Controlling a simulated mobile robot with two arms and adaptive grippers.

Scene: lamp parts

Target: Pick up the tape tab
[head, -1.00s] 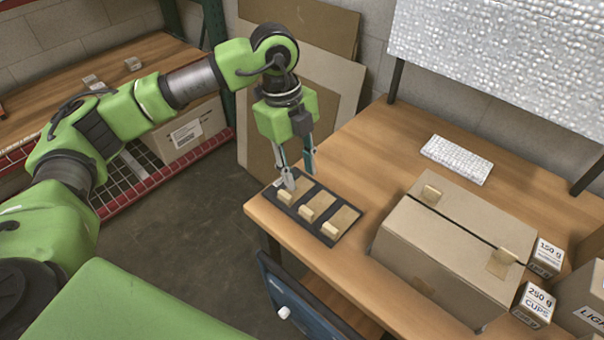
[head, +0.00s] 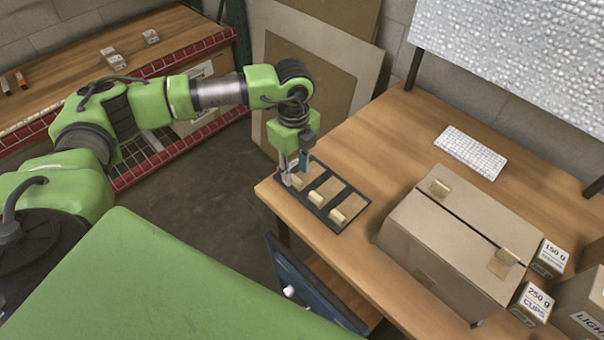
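Whether the fingers touch or clamp that tab is too small to tell. My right gripper is out of view.
A closed cardboard box (head: 455,240), with tan tape pieces on its top, stands right of the tray. A white keyboard (head: 470,153) lies behind it. Small boxes (head: 549,258) stand at the right. The table behind the tray is clear.

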